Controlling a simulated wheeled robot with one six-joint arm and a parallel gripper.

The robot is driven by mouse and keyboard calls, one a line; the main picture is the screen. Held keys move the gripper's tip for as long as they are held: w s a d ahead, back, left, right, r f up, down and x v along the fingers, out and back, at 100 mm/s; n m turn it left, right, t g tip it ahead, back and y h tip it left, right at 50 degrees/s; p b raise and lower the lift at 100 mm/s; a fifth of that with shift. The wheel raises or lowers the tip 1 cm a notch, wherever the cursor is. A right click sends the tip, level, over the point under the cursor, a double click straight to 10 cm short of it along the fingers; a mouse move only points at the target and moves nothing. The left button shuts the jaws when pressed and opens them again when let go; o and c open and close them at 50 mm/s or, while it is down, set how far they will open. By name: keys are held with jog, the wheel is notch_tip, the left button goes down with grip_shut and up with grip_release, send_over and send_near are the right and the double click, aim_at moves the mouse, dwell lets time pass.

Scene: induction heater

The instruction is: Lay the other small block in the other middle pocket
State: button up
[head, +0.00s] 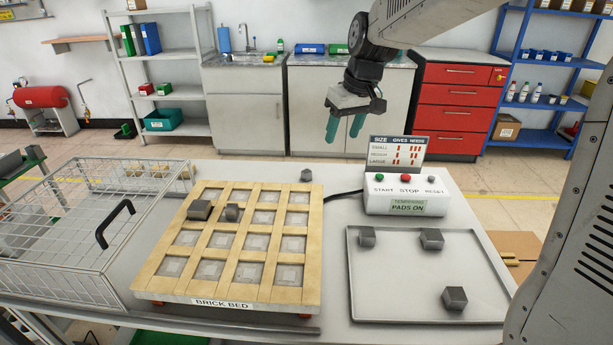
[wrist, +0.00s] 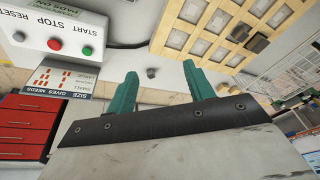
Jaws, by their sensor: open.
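My gripper (head: 343,130) is open and empty, raised above the far side of the table; its teal fingers also show in the wrist view (wrist: 160,84). The brick bed (head: 222,300) is a wooden grid of pale pockets. Two dark grey blocks sit on it in the second row from the back: a larger one (head: 200,209) in the leftmost column and a smaller one (head: 232,212) in the column beside it. A small grey block (head: 306,175) lies alone on the table behind the bed's back right corner. It shows between and beyond the fingertips in the wrist view (wrist: 151,73).
A grey tray (head: 400,300) at right holds three dark blocks (head: 432,239). The white control box (head: 405,195), with a size card (head: 397,150) behind it, stands at back right, trailing a black cable. A wire basket (head: 60,230) with a black handle is left of the bed.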

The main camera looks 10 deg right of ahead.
jog(key=w+f+n, duration=0.1)
jog(key=w+f, duration=0.5)
jog(key=w, duration=0.3)
jog(key=w+f, duration=0.6)
jog(key=w, duration=0.3)
jog(key=n+t, duration=0.1)
send_near(307, 171)
jog(key=f, duration=0.1)
jog(key=shift+y, duration=0.3)
jog(key=x, duration=0.8)
jog(key=shift+w+d+f, duration=0.15)
jog(key=shift+d+f, duration=0.05)
grip_shut()
